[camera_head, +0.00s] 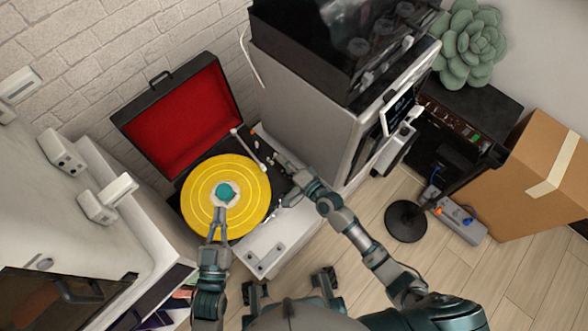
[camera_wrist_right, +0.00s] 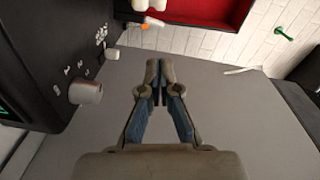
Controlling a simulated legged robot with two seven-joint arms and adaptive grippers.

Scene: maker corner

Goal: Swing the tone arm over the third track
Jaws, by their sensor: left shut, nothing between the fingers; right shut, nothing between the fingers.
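The record player (camera_head: 178,183) has an open, red-lined lid (camera_head: 175,120) and a yellow record (camera_head: 240,212) with a teal centre (camera_head: 224,193). A thin white tone arm (camera_head: 248,149) slants along the record's upper right edge; I cannot tell which track its tip is nearest. My left gripper (camera_head: 219,212) is shut and empty, its fingertips over the record's front half, below the centre. My right gripper (camera_head: 277,154) is shut, right of the tone arm and apart from it. In the right wrist view its closed fingertips (camera_wrist_right: 155,68) have nothing between them.
A tall grey machine (camera_head: 300,110) with a dark top stands close to the right of the player. A white cabinet (camera_head: 90,205) is at left. A cardboard box (camera_head: 530,180) and a black round stand base (camera_head: 406,221) are at right. A knob (camera_wrist_right: 86,92) shows in the wrist view.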

